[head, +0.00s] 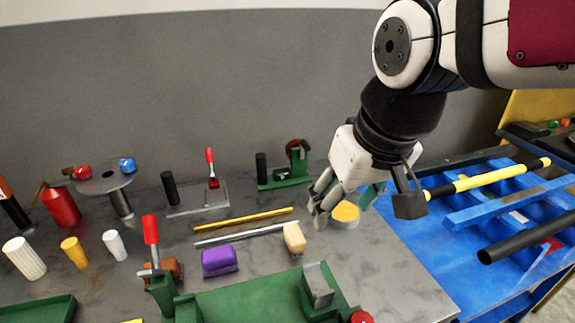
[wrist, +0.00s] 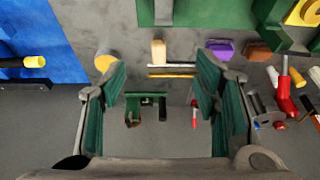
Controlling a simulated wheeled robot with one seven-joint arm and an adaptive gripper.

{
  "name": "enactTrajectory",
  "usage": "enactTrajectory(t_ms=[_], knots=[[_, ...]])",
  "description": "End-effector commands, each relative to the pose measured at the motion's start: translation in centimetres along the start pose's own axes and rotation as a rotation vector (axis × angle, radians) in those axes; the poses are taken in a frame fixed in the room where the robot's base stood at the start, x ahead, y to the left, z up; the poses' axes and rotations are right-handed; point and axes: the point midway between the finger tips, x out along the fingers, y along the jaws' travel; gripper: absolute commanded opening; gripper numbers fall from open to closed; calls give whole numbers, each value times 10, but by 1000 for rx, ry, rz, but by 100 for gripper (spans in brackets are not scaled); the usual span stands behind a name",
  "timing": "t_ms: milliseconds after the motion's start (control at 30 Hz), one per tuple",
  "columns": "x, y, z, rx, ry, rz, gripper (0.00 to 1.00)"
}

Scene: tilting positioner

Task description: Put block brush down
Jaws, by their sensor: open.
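My gripper (head: 338,205) is open, above the grey bench near its right end. In the wrist view the green-padded fingers (wrist: 162,70) stand wide apart with nothing between them in their grip. A tan block (head: 294,238) stands on the bench at the end of the rods; it also shows in the wrist view (wrist: 158,50). A purple block with a darker lower part (head: 220,260) lies on the bench to its left, also in the wrist view (wrist: 220,47). I cannot tell for certain which of these is the block brush. Neither touches my gripper.
A round tin with a yellow top (head: 345,213) stands just below my fingers. A yellow rod (head: 243,218) and a silver rod (head: 240,235) lie behind the blocks. A green fixture (head: 255,303) fills the front. A blue rack (head: 490,215) stands right. Bare bench shows front right.

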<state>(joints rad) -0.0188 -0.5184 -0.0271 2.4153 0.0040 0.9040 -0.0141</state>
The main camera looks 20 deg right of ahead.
Motion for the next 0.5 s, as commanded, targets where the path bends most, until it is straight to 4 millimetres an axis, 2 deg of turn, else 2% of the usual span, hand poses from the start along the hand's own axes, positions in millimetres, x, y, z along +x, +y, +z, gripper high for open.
enactTrajectory(t_ms=[100, 200, 333, 500], knots=[[-12, 1, 26, -2, 48, 11, 56], [-16, 1, 40, -2, 71, 19, 56], [-18, 1, 49, -2, 85, 24, 56], [-18, 1, 50, -2, 86, 25, 56]])
